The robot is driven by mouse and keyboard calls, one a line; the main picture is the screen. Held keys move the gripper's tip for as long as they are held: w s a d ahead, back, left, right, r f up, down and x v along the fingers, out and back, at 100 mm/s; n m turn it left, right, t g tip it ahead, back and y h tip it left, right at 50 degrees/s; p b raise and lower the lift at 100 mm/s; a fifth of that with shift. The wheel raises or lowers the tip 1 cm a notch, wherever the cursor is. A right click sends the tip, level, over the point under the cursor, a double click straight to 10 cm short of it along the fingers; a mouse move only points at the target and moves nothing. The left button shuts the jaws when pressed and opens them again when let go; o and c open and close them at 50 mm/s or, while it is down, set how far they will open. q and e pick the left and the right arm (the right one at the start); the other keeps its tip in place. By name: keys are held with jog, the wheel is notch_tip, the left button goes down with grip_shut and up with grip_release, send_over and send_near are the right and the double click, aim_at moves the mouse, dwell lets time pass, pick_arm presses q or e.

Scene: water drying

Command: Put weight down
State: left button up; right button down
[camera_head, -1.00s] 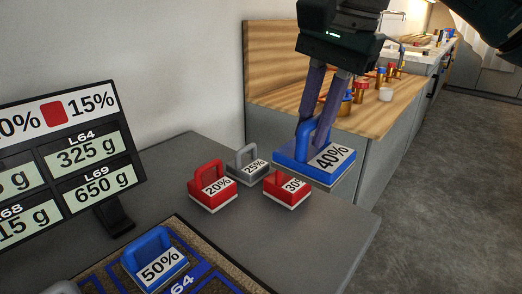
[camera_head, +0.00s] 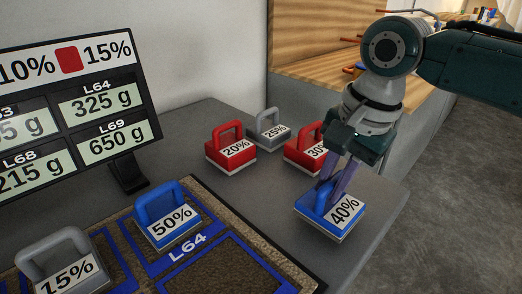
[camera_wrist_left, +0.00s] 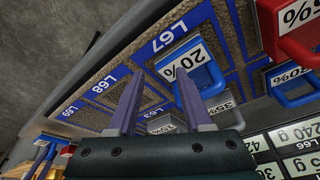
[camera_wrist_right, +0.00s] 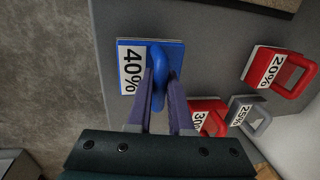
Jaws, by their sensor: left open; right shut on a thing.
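The blue 40% weight (camera_head: 327,216) is at the right front edge of the grey table (camera_head: 285,190), and it also shows in the right wrist view (camera_wrist_right: 136,58). My right gripper (camera_head: 330,192) is shut on its handle from above. The weight looks level and close to the table top; whether it touches cannot be told. My left gripper (camera_wrist_left: 155,95) shows only in its wrist view.
Near the right gripper stand a red 20% weight (camera_head: 231,150), a grey 25% weight (camera_head: 269,133) and a red 30% weight (camera_head: 303,152). A blue 50% weight (camera_head: 167,222) and a grey 15% weight (camera_head: 68,270) stand on the marked board (camera_head: 205,273). A display (camera_head: 70,100) stands left.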

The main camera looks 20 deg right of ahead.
pick_arm(q)
jog(key=shift+f, duration=0.45)
pick_arm(e)
notch_tip(320, 180, down, 2)
jog(key=shift+f, duration=0.1)
pick_arm(q)
jog(key=shift+d, duration=0.1)
pick_arm(e)
jog(key=c, duration=0.8)
grip_release()
jog(key=shift+f, duration=0.1)
